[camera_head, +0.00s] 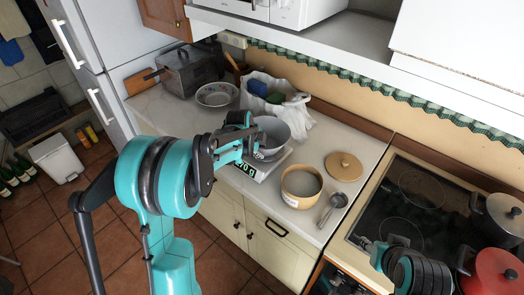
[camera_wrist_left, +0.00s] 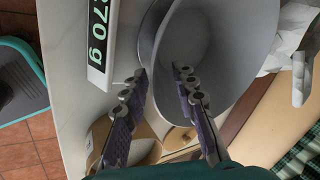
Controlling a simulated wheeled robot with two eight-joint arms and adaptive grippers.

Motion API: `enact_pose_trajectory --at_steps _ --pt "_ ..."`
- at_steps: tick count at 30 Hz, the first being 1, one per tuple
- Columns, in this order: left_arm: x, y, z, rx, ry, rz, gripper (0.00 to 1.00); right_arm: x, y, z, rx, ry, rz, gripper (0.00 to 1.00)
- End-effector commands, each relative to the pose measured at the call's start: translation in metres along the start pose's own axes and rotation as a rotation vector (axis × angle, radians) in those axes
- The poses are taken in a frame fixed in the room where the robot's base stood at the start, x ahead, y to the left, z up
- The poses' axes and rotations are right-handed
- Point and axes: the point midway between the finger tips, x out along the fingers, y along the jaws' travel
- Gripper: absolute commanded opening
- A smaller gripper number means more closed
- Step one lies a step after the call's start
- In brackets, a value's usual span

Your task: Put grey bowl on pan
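A light grey bowl (camera_head: 273,131) is upright at the kitchen scale (camera_head: 250,172) on the counter, over the scale's grey pan (camera_head: 270,157). The bowl hides most of the pan, so contact is hard to tell. In the left wrist view the bowl (camera_wrist_left: 222,45) is large and empty inside. My left gripper (camera_wrist_left: 161,73) is open, one finger outside the bowl's near wall and one over its inside, with a gap between the tips. In the head view this gripper (camera_head: 244,143) is at the bowl's left side. My right gripper (camera_head: 376,249) is low at the right; its fingers are unclear.
The scale display (camera_wrist_left: 98,28) is lit, its reading ending in 70 g. A tan pot (camera_head: 301,186), wooden lid (camera_head: 343,166) and ladle (camera_head: 333,207) stand right of the scale. A patterned bowl (camera_head: 216,94) and white bag (camera_head: 290,103) are behind. Red and steel pots are on the stove.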

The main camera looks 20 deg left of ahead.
Motion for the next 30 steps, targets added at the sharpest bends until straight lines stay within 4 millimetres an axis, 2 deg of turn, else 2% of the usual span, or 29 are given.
enact_pose_trajectory --at_steps 1,6,9,15,19,23,27,30 --pt "-0.015 -0.001 0.0 -0.001 -0.001 0.0 0.28 -0.004 0.0 -0.003 0.0 0.0 0.0 0.4" --pt "-0.053 -0.001 0.0 0.0 -0.001 0.0 0.28 -0.011 0.0 -0.008 0.0 0.0 0.0 0.4" --pt "-0.07 -0.001 0.0 0.0 -0.001 0.0 0.28 -0.014 0.0 -0.01 0.0 0.0 0.0 0.4" --pt "-0.09 0.001 -0.001 -0.007 -0.001 -0.001 0.28 -0.016 0.0 -0.012 0.0 0.0 0.0 0.4" --pt "-0.111 0.013 -0.008 -0.098 -0.007 -0.009 0.28 -0.016 0.0 -0.012 0.0 0.0 0.0 0.4" --pt "-0.151 0.046 -0.022 -0.328 -0.021 -0.034 0.28 -0.016 0.0 -0.011 0.0 0.0 0.0 0.4" --pt "-0.193 0.097 -0.035 -0.648 -0.026 -0.075 0.28 -0.016 0.0 -0.011 0.0 0.0 0.0 0.4" --pt "-0.214 0.136 -0.04 -0.878 -0.02 -0.108 0.28 -0.016 0.0 -0.011 0.0 0.0 0.0 0.4"
